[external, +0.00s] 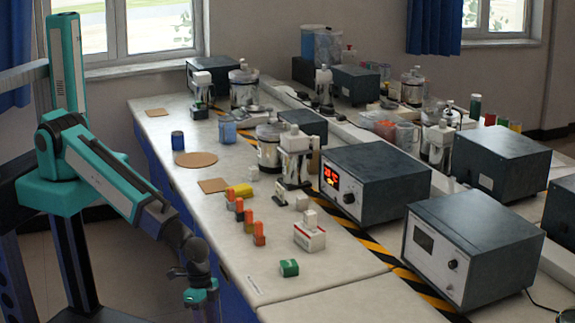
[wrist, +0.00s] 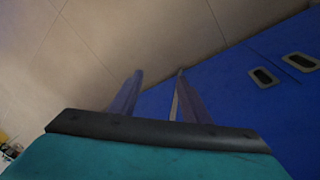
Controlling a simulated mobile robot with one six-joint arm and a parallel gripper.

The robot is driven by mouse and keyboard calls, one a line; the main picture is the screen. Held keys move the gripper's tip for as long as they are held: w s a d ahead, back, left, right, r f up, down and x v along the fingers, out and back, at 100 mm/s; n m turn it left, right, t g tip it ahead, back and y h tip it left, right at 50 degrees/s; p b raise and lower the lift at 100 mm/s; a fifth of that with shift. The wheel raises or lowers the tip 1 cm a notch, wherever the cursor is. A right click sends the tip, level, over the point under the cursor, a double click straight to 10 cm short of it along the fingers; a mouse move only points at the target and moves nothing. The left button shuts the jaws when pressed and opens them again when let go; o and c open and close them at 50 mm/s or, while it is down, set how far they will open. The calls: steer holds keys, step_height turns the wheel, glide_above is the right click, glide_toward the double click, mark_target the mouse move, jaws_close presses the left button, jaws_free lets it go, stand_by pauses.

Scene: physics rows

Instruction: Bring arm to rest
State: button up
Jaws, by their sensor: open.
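My arm is teal and grey and hangs in front of the bench at the left in the external view. My gripper (wrist: 158,95) shows in the wrist view with its two fingers apart and nothing between them. It points down toward the floor (wrist: 60,60), beside the blue cabinet front (wrist: 235,110). In the external view the wrist end is low, by the bench's near left edge, and the fingers are cut off or too small to make out.
The bench top (external: 330,300) holds orange blocks (external: 259,233), a green block (external: 289,267), a white-and-red box (external: 309,236), a blue can (external: 178,140) and cork mats (external: 196,159). Grey instruments (external: 475,250) stand behind black-and-yellow tape. Floor beside the cabinets looks clear.

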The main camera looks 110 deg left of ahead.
steer(key=s+a+f+g, duration=0.2)
steer(key=s+a+f, duration=0.1)
steer(key=s, duration=0.7)
steer(key=s+a+f+g+y+p, duration=0.1)
steer(key=s+a, duration=0.3)
steer(key=s, duration=0.6)
steer(key=s+a+f+g+y, duration=0.1)
steer(key=s+a+f+g, duration=0.3)
steer(key=s, duration=0.5)
steer(key=shift+s+a+f+p, duration=0.25)
steer(key=shift+s+f+p, duration=0.05)
steer(key=shift+s+p, duration=0.1)
